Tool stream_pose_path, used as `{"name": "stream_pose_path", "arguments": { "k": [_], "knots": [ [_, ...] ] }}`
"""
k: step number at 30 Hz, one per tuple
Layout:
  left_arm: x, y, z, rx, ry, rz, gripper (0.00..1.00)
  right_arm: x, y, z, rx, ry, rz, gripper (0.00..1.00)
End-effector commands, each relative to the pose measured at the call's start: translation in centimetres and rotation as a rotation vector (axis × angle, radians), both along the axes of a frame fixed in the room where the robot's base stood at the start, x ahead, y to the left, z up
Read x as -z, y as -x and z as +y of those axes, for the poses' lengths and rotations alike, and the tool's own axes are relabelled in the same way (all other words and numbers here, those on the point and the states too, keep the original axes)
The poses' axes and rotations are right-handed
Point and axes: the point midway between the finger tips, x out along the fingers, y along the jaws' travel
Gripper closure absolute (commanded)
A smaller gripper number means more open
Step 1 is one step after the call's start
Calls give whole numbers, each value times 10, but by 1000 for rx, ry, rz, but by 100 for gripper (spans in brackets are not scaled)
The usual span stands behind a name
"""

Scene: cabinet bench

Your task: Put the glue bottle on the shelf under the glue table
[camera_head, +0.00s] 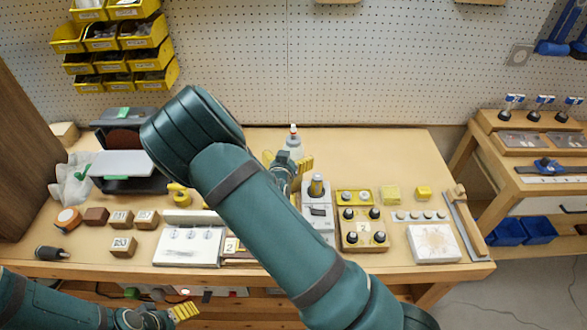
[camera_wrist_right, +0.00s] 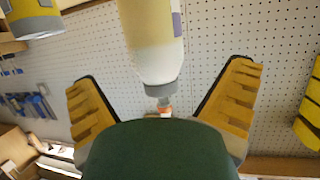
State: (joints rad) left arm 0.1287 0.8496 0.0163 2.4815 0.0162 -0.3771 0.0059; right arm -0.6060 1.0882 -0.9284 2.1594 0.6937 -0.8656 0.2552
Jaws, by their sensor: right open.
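The glue bottle (camera_head: 295,148), pale with a grey collar and a red-orange tip, stands toward the back of the wooden bench (camera_head: 400,150). In the right wrist view the bottle (camera_wrist_right: 153,45) appears upside down, between and beyond the fingers. My right gripper (camera_head: 287,162) is open around or just in front of it; contact is not visible. The gripper (camera_wrist_right: 165,100) also shows in the wrist view. My arm hides part of the bench. My left gripper (camera_head: 183,312) is low at the front left; its jaw opening is unclear. A lower shelf (camera_head: 255,310) shows partly under the bench.
A metal cylinder (camera_head: 317,187) stands close right of the right gripper. Yellow knob trays (camera_head: 362,228) and a white tile (camera_head: 433,243) lie further right. Wooden blocks (camera_head: 122,246) and a white board (camera_head: 188,246) are at left. A side table (camera_head: 535,180) stands right.

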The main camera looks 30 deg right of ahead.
Motion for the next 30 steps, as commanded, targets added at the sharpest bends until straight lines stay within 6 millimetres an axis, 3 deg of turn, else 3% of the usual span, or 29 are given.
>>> {"name": "stream_pose_path", "arguments": {
  "k": [12,22,28,29,30],
  "knots": [
    [1,0,0,0,0,0,27,17,-29,-33,0,1,1,0],
    [1,0,0,0,0,0,27,19,-34,-38,0,0,1,0],
    [1,0,0,0,0,0,27,19,-34,-37,0,0,1,70],
    [1,0,0,0,0,0,27,19,-34,-37,0,0,1,77],
    [1,0,0,0,0,0,27,19,-34,-37,0,0,1,77]
  ]
}}
